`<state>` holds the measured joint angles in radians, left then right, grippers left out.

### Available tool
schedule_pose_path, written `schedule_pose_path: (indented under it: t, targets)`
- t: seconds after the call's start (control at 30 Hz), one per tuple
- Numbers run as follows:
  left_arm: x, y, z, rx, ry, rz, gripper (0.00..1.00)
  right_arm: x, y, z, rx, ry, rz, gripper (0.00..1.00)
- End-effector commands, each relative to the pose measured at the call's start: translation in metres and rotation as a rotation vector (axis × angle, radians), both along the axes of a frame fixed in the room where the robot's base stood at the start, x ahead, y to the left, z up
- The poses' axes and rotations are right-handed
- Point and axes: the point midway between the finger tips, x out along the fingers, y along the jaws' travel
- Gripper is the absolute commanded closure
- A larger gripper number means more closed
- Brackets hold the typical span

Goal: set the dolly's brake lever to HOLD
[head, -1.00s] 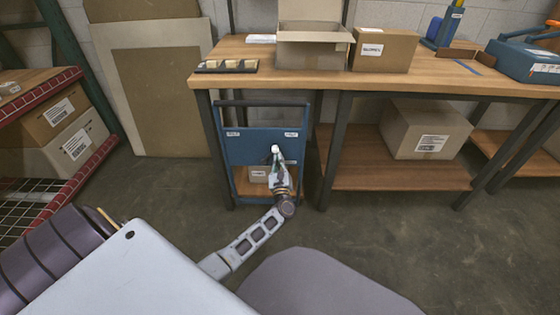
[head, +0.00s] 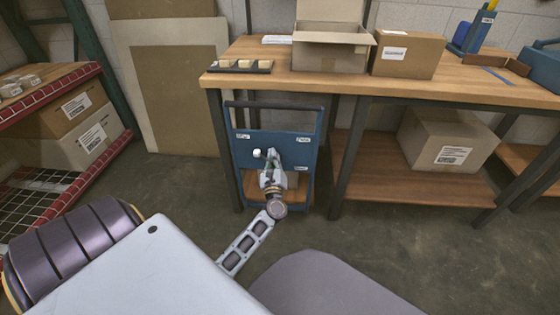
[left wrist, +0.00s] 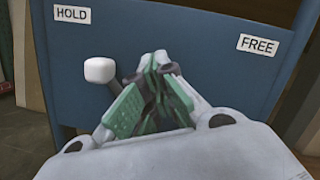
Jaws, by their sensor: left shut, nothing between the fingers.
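The blue dolly (head: 285,143) stands upright under the bench's left end. Its brake lever has a white knob (head: 257,153), also seen in the left wrist view (left wrist: 101,70). The lever leans left, with the knob below and right of the HOLD label (left wrist: 71,14). The FREE label (left wrist: 258,45) is at the panel's right. My left gripper (head: 271,153) is shut and empty just right of the knob; its green-padded fingers show in the left wrist view (left wrist: 160,62). The fingers hide the lever's lower part, so contact cannot be told. My right gripper is out of view.
The wooden bench (head: 480,88) stands above and right of the dolly, its dark leg (head: 346,155) close beside it. A carton (head: 447,140) sits on the lower shelf. A red-edged rack (head: 85,170) is at left. The floor in front of the dolly is partly clear.

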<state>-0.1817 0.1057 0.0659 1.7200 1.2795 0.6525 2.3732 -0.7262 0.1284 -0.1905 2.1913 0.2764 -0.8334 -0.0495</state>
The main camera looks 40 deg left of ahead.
Motion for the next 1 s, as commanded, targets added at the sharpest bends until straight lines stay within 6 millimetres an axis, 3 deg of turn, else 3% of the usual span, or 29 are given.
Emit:
schedule_pose_path:
  t: [0.4, 1.0]
  targets:
    - [-0.011, 0.018, -0.002, 0.001, 0.001, 0.000, 1.00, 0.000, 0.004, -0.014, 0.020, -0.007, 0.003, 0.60]
    - [-0.013, 0.021, -0.002, 0.000, 0.001, 0.000, 1.00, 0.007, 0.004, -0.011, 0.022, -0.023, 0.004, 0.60]
